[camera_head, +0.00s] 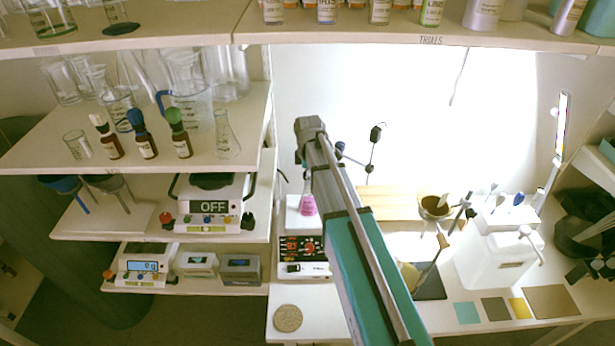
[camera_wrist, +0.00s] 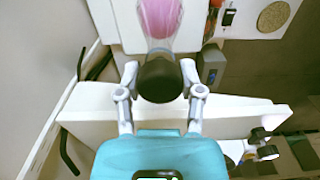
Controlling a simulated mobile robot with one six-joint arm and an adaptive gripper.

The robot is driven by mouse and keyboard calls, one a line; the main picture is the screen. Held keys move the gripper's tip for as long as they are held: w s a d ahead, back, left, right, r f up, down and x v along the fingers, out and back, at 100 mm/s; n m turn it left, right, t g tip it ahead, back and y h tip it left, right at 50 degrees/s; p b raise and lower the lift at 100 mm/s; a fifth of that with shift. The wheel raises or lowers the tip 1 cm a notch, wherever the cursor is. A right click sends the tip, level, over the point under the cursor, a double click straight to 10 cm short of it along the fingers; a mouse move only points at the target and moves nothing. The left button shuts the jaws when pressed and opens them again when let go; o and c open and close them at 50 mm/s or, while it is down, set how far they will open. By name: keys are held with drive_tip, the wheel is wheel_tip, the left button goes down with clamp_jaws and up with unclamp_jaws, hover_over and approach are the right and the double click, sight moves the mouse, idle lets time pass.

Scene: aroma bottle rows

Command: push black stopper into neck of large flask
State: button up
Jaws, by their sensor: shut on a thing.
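A flask with pink liquid (camera_head: 308,204) stands on a white hotplate stirrer on the bench, partly covered by my arm in the head view. In the wrist view the flask (camera_wrist: 172,18) is at the top, its clear neck towards my gripper. A black stopper (camera_wrist: 160,84) is between my gripper's two fingers (camera_wrist: 160,72), which are shut on it. The stopper lines up with the flask's neck and covers its mouth. I cannot tell whether it is inside the neck or only against it. In the head view my arm hides the stopper and the fingers.
The stirrer's control panel (camera_head: 300,248) is below the flask. A stand with clamps (camera_head: 373,150) is behind. A filter funnel (camera_head: 435,207) and a white canister (camera_head: 497,255) are at right. Shelves with glassware, dropper bottles (camera_head: 146,146) and balances (camera_head: 212,206) are at left.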

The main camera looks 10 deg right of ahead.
drive_tip(key=shift+f+b, duration=0.85)
drive_tip(key=shift+f, duration=0.05)
idle(0.5)
drive_tip(key=o, duration=1)
drive_tip(key=shift+o, duration=0.2)
drive_tip(key=shift+r, duration=0.15)
drive_tip(key=shift+r+p, duration=3.4)
drive_tip(key=shift+p, duration=0.15)
drive_tip(key=shift+s+f, duration=0.1)
